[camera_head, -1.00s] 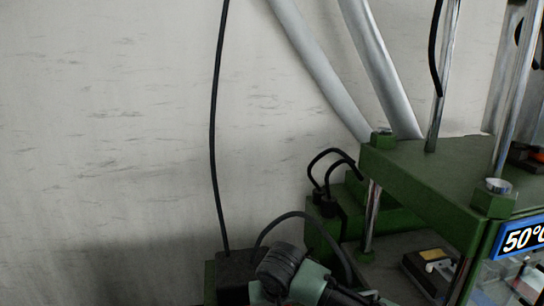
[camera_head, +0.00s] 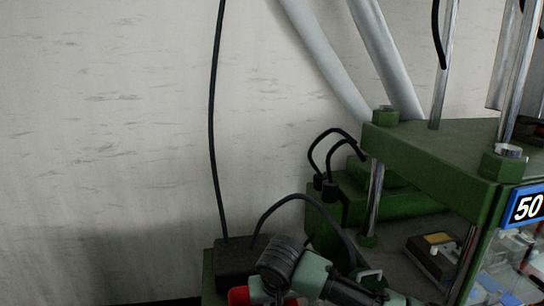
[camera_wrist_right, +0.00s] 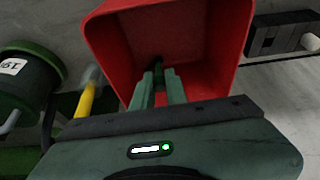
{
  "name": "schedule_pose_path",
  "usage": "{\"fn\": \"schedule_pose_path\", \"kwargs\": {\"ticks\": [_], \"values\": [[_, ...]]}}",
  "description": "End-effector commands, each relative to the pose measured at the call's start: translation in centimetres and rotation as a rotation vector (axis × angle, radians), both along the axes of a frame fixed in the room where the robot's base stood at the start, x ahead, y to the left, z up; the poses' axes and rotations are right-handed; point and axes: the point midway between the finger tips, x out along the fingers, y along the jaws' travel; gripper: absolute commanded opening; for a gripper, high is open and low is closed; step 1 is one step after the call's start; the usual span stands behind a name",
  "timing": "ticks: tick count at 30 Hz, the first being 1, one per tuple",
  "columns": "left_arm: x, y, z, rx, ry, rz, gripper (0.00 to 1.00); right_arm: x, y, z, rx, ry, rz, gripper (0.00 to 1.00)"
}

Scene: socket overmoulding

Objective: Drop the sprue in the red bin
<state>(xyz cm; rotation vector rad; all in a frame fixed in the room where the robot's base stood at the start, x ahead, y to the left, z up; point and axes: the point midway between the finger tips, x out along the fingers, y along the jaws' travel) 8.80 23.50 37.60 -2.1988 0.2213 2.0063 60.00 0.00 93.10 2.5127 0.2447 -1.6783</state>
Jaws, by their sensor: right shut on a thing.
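The red bin (camera_wrist_right: 222,45) fills the top middle of the right wrist view, with its open mouth facing my right gripper (camera_wrist_right: 158,80). The two green fingers of my right gripper reach over the bin's near rim, into its mouth. They are shut on a small dark piece, the sprue (camera_wrist_right: 158,68), which shows only slightly at the fingertips against the bin's shadowed inside. In the head view a red patch of the bin (camera_head: 238,295) shows at the bottom edge, largely hidden behind my arm. My left gripper is in neither view.
A black box (camera_head: 235,260) with cables sits by the wall. The right wrist view shows a green drum (camera_wrist_right: 28,80) and a yellow-handled tool (camera_wrist_right: 86,100) left of the bin.

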Motion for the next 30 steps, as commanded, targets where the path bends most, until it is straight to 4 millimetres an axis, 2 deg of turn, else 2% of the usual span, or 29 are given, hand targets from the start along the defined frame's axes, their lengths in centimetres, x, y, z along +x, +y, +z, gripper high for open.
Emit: {"fn": "schedule_pose_path", "kwargs": {"ticks": [1,3,14,17,25,30], "values": [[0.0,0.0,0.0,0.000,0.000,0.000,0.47,0.0,0.0,0.0,0.000,0.000,0.000,0.22],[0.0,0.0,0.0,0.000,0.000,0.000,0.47,0.0,0.0,0.0,0.000,0.000,0.000,0.39],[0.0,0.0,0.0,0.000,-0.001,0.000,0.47,-0.1,0.0,0.2,0.001,-0.001,0.000,0.39],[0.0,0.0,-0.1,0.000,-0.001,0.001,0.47,-0.4,-0.1,1.2,0.001,-0.002,0.001,0.39],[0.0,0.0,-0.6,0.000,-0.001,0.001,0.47,-2.2,-0.4,5.4,0.002,-0.003,0.002,0.39],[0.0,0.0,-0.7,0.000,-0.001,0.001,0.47,-2.8,-0.5,6.9,0.000,-0.001,0.000,0.39]]}}
